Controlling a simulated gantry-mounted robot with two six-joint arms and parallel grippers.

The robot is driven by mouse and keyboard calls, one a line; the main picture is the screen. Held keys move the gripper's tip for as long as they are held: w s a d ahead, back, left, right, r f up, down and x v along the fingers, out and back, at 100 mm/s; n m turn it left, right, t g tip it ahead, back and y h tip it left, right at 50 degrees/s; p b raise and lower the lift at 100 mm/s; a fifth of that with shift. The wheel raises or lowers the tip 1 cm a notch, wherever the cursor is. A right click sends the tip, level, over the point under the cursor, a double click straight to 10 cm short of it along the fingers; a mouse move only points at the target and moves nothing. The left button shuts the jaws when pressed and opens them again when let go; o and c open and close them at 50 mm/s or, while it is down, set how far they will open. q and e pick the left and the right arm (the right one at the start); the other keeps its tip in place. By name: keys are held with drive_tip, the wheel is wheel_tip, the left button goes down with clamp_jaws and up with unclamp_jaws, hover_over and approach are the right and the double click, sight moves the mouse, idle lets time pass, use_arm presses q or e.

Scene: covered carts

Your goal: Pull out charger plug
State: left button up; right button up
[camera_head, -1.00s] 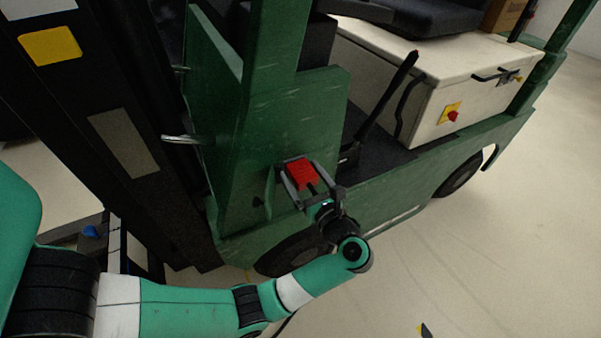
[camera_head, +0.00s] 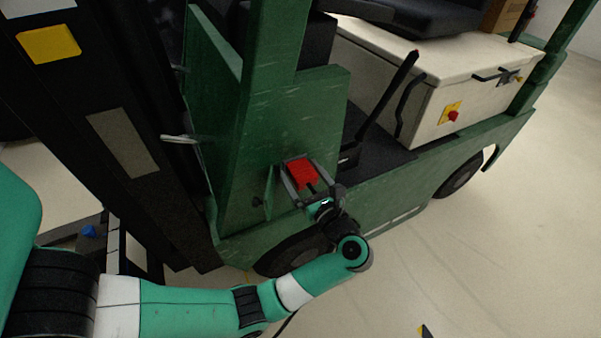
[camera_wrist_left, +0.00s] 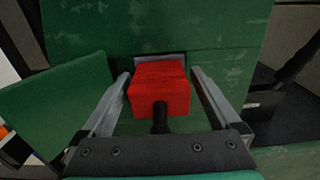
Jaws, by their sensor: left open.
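The red charger plug (camera_head: 303,175) sits at a grey socket on the green side of the forklift. In the left wrist view the plug (camera_wrist_left: 159,88) is in the middle, with a dark cable (camera_wrist_left: 160,122) coming out of its near face. The grey socket edge (camera_wrist_left: 160,58) shows just behind it. My left gripper (camera_head: 299,173) is open, its two fingers on either side of the plug; in the left wrist view the gripper (camera_wrist_left: 160,84) shows gaps between fingers and plug. My right gripper is not in view.
A green flap (camera_wrist_left: 55,108) stands open left of the plug. The forklift's green body (camera_head: 385,195) continues to the right, with a front wheel (camera_head: 292,254) below. A black lever (camera_head: 388,95) rises behind. The pale floor (camera_head: 470,260) at right is mostly clear.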

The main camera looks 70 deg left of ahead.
sight(314, 190)
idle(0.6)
use_arm(q)
clamp_jaws()
idle(0.5)
drive_tip(key=shift+d+b, duration=0.2)
drive_tip(key=shift+b, duration=0.15)
drive_tip(key=shift+w+d, duration=0.1)
drive_tip(key=shift+d, duration=0.75)
drive_tip(key=shift+d+b, duration=0.3)
drive_tip(key=shift+w+d+b, duration=0.2)
drive_tip(key=shift+d+b, duration=0.3)
drive_tip(key=shift+d, duration=1.15)
